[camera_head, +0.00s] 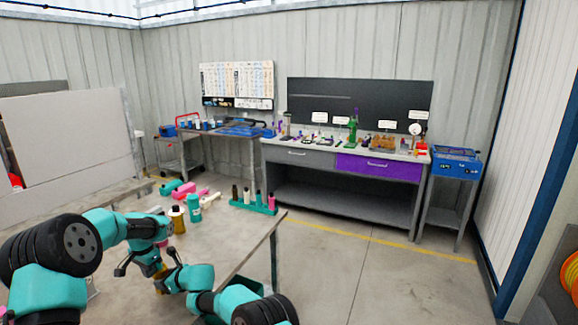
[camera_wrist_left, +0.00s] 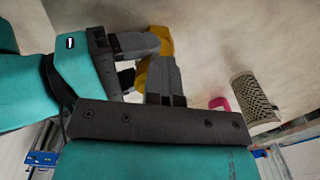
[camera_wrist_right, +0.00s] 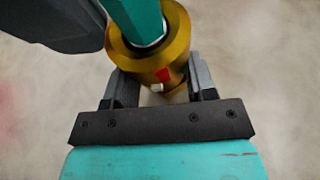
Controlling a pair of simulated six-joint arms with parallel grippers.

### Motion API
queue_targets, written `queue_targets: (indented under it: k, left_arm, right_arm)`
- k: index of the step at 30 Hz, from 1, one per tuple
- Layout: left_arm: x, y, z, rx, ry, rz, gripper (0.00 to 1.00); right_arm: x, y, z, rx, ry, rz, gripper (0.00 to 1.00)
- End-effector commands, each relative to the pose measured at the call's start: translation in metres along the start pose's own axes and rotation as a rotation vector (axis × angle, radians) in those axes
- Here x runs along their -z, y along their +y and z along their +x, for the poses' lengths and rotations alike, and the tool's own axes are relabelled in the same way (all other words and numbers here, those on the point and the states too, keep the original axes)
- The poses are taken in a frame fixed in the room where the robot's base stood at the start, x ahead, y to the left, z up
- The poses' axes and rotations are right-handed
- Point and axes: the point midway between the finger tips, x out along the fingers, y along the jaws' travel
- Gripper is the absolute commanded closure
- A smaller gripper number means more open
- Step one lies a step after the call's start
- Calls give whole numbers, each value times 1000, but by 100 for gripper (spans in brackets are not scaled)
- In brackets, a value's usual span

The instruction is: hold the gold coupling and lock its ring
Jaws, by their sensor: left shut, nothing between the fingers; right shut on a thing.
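The gold coupling (camera_wrist_right: 160,62) sits between the fingers of my right gripper (camera_wrist_right: 153,88), which is shut on it. A teal rod-like part (camera_wrist_right: 137,20) enters its open end, and a red mark and a pale mark show on its side. In the head view the coupling (camera_head: 160,274) is small and partly hidden between my arms, above the near part of the table. My left gripper (camera_wrist_left: 163,78) is shut and empty, with its fingertips close beside the gold coupling (camera_wrist_left: 161,40). Whether they touch is unclear. My right gripper (camera_wrist_left: 128,50) also shows there.
On the grey table (camera_head: 235,235) stand a teal bottle (camera_head: 194,208), a gold-and-dark bottle (camera_head: 177,219) and a teal rack (camera_head: 254,205) of several small bottles. Pink and teal parts lie behind them. A long workbench (camera_head: 345,160) stands farther back. Floor to the right is clear.

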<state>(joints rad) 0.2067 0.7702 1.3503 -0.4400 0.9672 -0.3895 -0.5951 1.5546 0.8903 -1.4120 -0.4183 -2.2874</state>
Motion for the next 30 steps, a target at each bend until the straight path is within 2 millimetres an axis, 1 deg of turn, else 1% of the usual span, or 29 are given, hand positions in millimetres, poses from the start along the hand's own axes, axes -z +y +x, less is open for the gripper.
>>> queue_targets:
  k: [1,12,24,30]
  left_arm:
    - [0,12,14,-26,-21,8,100]
    - [2,19,14,-26,-20,7,100]
    - [2,19,14,-25,-19,7,100]
    - [-1,20,15,-26,-20,7,100]
  right_arm:
    - [-6,3,1,-3,-7,-4,84]
    - [-7,3,1,-4,-8,-6,84]
    - [-8,3,1,-4,-8,-7,84]
    - [-8,3,0,-4,-9,-8,84]
